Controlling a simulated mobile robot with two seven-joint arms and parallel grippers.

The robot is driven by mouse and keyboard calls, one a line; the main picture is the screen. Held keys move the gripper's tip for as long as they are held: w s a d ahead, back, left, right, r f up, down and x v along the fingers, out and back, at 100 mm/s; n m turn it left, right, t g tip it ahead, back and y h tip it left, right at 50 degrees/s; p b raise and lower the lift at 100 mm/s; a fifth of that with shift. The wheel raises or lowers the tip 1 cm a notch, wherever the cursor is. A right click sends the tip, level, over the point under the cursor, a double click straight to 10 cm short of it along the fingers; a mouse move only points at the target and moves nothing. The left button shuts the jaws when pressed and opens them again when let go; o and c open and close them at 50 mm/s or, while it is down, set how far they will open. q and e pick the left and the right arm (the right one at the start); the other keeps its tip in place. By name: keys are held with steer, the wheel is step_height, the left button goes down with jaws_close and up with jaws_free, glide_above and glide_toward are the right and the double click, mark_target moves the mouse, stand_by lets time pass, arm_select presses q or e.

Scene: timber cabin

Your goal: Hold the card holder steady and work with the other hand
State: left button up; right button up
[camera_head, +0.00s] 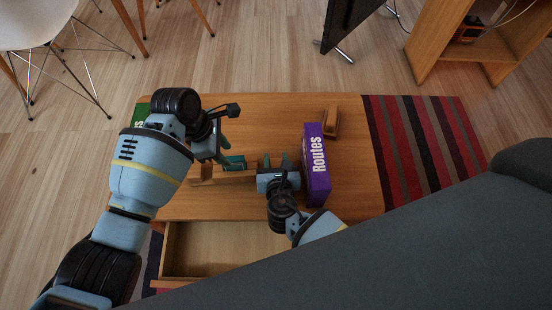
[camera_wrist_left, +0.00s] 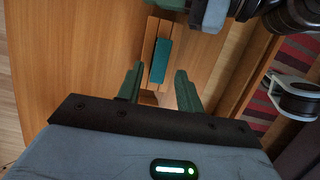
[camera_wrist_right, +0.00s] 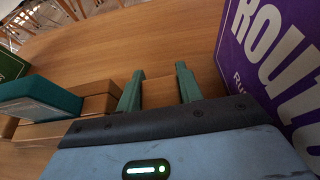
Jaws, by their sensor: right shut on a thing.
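The card holder is a long wooden piece (camera_head: 203,180) lying on the table, with a teal block (camera_wrist_left: 160,61) sitting on it. Both also show in the right wrist view, the wood (camera_wrist_right: 98,88) beside the teal block (camera_wrist_right: 40,97). My right gripper (camera_wrist_right: 158,88) is shut on the wooden end of the card holder. My left gripper (camera_wrist_left: 160,88) is open, its fingers apart above the other end, with the teal block beyond its fingertips. In the head view, my arms partly hide the holder.
A purple box marked Routes (camera_head: 317,165) stands close to the right of my right gripper. A small wooden block (camera_head: 331,122) lies behind it. A green box (camera_head: 141,113) is at the table's left edge. An open drawer (camera_head: 215,248) juts out at the near side.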

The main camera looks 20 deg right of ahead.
mark_target(231, 159)
arm_select(q)
steer(key=shift+x, duration=2.25)
steer(key=shift+c, duration=0.3)
jaws_close()
